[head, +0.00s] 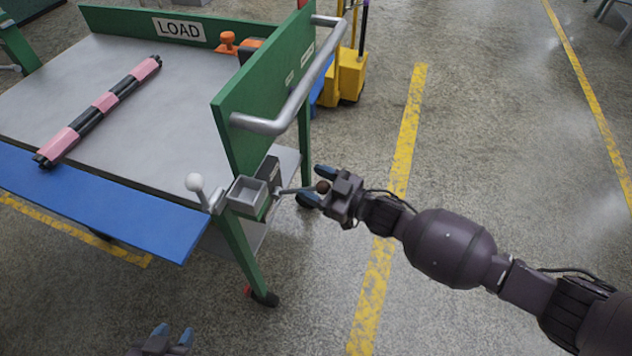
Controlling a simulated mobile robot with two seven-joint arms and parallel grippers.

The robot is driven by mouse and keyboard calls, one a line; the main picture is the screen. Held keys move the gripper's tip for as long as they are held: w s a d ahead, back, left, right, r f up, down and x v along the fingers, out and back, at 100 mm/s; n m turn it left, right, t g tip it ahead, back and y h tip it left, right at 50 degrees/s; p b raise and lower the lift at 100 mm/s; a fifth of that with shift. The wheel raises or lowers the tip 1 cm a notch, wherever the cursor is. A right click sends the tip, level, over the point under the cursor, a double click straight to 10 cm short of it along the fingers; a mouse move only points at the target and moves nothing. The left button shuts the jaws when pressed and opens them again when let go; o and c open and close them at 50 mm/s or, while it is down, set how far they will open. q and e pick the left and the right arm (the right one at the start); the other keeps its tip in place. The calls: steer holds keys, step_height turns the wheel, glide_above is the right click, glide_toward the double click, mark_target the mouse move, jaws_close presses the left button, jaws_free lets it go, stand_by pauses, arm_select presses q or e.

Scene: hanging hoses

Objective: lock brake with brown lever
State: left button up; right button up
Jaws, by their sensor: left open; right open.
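The brown lever is a thin grey rod with a dark brown ball knob (322,187), sticking out to the right from a small bracket at the near corner of the green cart (237,125). My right gripper (320,186) is at the knob, open, with its blue-tipped fingers on the far and near sides of it. I cannot tell whether they touch the knob. My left gripper (172,333) is open and empty at the bottom edge, low and well away from the cart; only its tips and part of its body show.
A white-knobbed lever (195,183) and a small grey open box (246,192) sit beside the bracket. A grey push handle (290,95) runs above. A pink and black hose bundle (100,107) lies on the cart top. A blue flap (95,205) juts out in front.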

jaws_close()
stand_by(0.3)
